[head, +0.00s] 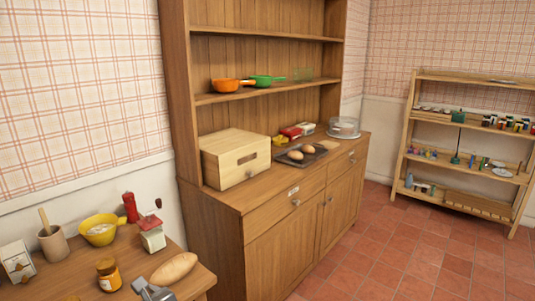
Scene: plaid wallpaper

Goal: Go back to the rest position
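A grey metal piece, which looks like the tip of my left gripper (150,289), shows at the bottom edge over the front of the small wooden table (75,275). It is cut off by the frame, and I cannot tell whether it is open or shut. A bread loaf (174,268) lies just behind it on the table. My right gripper is not in view.
The table also holds a yellow bowl (100,230), a red-and-white grinder (151,233), a jar (108,275) and a crock (52,243). A wooden cupboard (285,245) stands behind, with a bread box (235,157). Tiled floor (400,255) is clear toward a shelf rack (465,145).

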